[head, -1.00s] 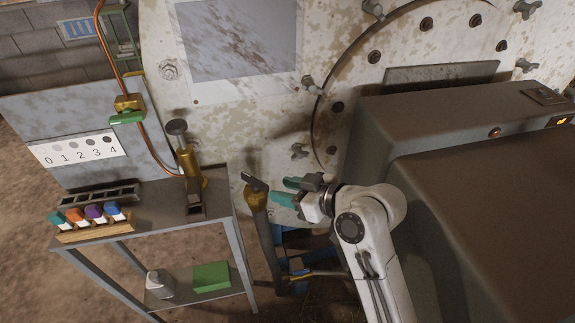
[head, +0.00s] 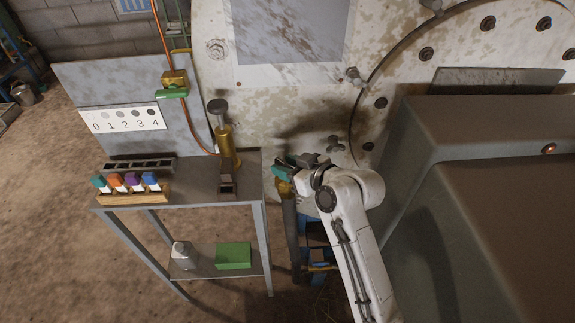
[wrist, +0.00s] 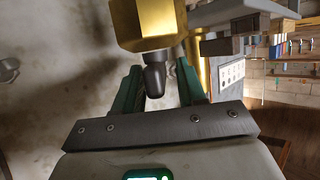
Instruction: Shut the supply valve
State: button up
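A brass valve (head: 285,186) tops the upright pipe beside the white tank. In the wrist view its brass body (wrist: 150,22) is at the top, with a dark handle end (wrist: 154,79) below it. My gripper (head: 282,167) is at this valve. Its teal fingers (wrist: 157,92) are open, one on each side of the handle end, with gaps visible on both sides. In the head view my gripper hides most of the handle. Another brass valve, with a green lever (head: 173,93), is on the copper line at the panel. I cannot tell which is labelled supply.
A metal table (head: 200,190) left of the pipe holds a brass pump-like fitting (head: 224,145) and a wooden rack (head: 133,199) of coloured-cap bottles. A green box (head: 233,255) is on its lower shelf. A large grey-brown housing (head: 480,200) stands close on the right.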

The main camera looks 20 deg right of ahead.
grip_shut()
dwell(0.3)
jog(key=shift+n+y+b, duration=0.3)
jog(key=shift+y, duration=0.1)
jog(key=n+g+y+b, duration=0.2)
jog(key=n+y, duration=0.1)
jog(key=shift+w+d+f+n+g+y+b, duration=0.1)
jog(key=shift+n+g+y+b, duration=0.2)
jog(key=shift+n+g+b, duration=0.1)
jog(key=n+g+y+b, duration=0.2)
jog(key=n+g+b, duration=0.1)
jog(key=n, duration=0.1)
jog(key=shift+g+y, duration=0.3)
jog(key=shift+n+g+y+b, duration=0.3)
jog(key=shift+n+g+b, duration=0.25)
jog(key=shift+n+g, duration=0.35)
jog(key=shift+g, duration=0.3)
